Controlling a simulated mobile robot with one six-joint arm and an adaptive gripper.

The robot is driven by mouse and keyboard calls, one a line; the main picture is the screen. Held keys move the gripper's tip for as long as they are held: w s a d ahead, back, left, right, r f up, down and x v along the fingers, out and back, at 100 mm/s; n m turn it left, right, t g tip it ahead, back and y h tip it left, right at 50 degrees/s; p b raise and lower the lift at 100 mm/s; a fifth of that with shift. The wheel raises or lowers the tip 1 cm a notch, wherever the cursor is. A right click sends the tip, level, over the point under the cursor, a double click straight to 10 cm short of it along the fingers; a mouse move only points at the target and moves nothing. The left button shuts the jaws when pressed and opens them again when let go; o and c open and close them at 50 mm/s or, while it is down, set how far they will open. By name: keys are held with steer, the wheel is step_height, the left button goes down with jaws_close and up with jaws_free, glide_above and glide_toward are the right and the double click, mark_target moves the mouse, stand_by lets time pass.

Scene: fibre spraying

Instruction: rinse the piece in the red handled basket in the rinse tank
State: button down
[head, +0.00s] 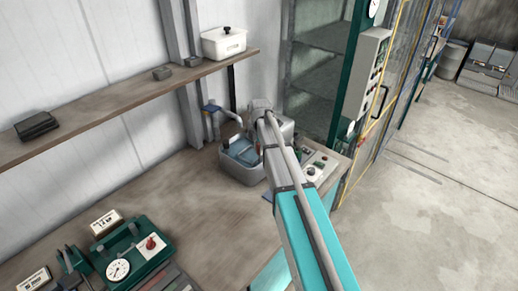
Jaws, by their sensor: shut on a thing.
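The rinse tank (241,172) is an open grey basin with blue water, standing at the far end of the bench by the wall. My arm reaches over the bench to it. My gripper (256,142) is at the tank's right side, small and mostly hidden behind my wrist and forearm. It is shut on the red handled basket, of which only a small reddish bit (258,151) shows beside my arm. The piece in the basket is hidden. I cannot tell how deep the basket sits.
A grey-blue tap (212,112) stands behind the tank. A shelf (130,100) with a white lidded box (223,43) runs along the wall. A green gauge unit (131,257) stands at the near left. A control box (314,171) sits right of my arm. The middle bench is clear.

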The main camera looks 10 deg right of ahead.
steer(key=shift+r+p, duration=4.6)
steer(key=shift+r, duration=0.2)
